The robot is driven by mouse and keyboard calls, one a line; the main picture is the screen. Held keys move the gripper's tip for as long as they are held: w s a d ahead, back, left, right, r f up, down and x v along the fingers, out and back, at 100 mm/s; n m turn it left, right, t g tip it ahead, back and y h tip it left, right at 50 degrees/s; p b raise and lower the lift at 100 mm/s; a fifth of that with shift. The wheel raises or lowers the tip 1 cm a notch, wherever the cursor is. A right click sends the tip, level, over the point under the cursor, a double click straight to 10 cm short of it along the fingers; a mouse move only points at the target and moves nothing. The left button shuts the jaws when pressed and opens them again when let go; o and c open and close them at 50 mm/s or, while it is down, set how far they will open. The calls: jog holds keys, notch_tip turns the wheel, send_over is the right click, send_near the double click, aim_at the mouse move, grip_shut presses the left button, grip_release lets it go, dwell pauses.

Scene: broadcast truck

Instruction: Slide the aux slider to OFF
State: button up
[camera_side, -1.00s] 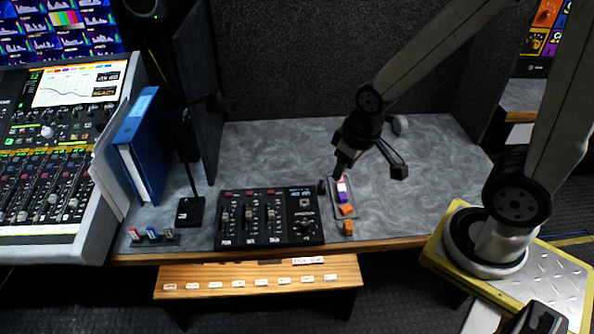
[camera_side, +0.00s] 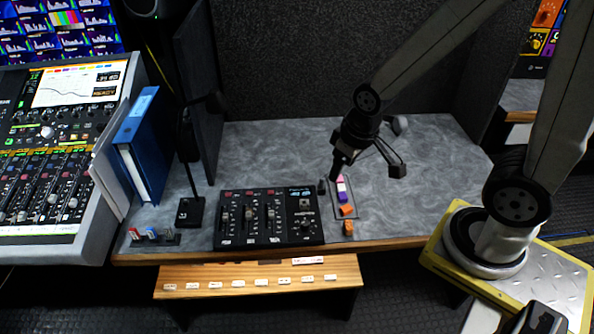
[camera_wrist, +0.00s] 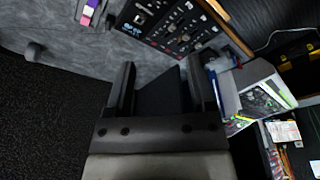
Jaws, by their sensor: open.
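A small black fader panel (camera_side: 231,234) lies on the grey desk, with several vertical sliders and a knob at its right. I cannot read which slider is the aux one. My gripper (camera_side: 333,170) is above the desk, just behind the pink, white and purple block and to the right of the panel's back edge. In the wrist view my gripper (camera_wrist: 166,78) has its two fingers apart with nothing held between them. The panel also shows in the wrist view (camera_wrist: 165,25), beyond the fingertips.
The coloured block (camera_side: 342,189) and orange blocks (camera_side: 347,211) stand in a row right of the panel. A microphone base (camera_side: 190,211), small toggle switches (camera_side: 152,235) and a blue binder (camera_side: 146,145) stand at left. The desk's right side is clear.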

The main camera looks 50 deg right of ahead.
jog(key=w+a+f+n, duration=0.1)
jog(key=w+f+n, duration=0.1)
jog(key=w, duration=0.7)
jog(key=n+g, duration=0.3)
jog(key=n, duration=0.4)
send_near(248, 214)
jog(key=shift+s+d+f, duration=0.1)
jog(key=shift+s+f, duration=0.05)
jog(key=shift+s, duration=0.2)
jog(key=shift+w+f, duration=0.15)
jog(key=shift+f, duration=0.3)
jog(key=shift+f, duration=3.85)
grip_shut()
